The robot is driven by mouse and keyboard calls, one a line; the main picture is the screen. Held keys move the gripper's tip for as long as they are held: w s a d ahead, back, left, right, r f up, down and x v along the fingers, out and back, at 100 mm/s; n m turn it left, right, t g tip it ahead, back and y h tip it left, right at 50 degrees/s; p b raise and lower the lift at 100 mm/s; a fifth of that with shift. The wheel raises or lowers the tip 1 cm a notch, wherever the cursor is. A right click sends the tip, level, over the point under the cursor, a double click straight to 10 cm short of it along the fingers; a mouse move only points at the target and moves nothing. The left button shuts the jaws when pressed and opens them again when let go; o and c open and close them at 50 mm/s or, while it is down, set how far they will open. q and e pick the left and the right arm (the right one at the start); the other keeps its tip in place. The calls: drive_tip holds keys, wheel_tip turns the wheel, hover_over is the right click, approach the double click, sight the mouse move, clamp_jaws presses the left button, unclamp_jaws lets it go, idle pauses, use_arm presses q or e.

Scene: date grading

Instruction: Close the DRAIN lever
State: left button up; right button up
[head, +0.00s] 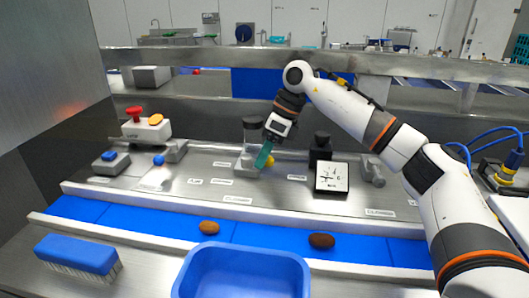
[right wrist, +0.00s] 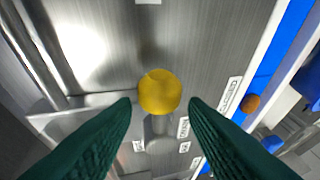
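A lever with a round yellow knob (head: 270,161) stands on the steel panel behind the conveyor. In the right wrist view the yellow knob (right wrist: 160,88) lies ahead of and between my fingertips, with a grey shaft (right wrist: 158,128) below it. My right gripper (head: 263,158) is at the knob, its teal fingers pointing down. In the right wrist view the fingers (right wrist: 160,106) are apart, with gaps on both sides of the knob. A label reading CLOSED (right wrist: 229,95) lies right of the lever. I cannot make out a DRAIN label. My left gripper is not in view.
A blue conveyor (head: 265,235) carries an orange date (head: 209,227) and a brown date (head: 321,240). A blue bin (head: 240,258) and a blue brush (head: 77,255) are in front. A dial gauge (head: 331,178) stands right of the lever, and a red-topped button box (head: 146,128) is at left.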

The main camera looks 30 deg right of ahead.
drive_tip(key=c, duration=0.7)
drive_tip(key=shift+w+a, duration=0.1)
clamp_jaws()
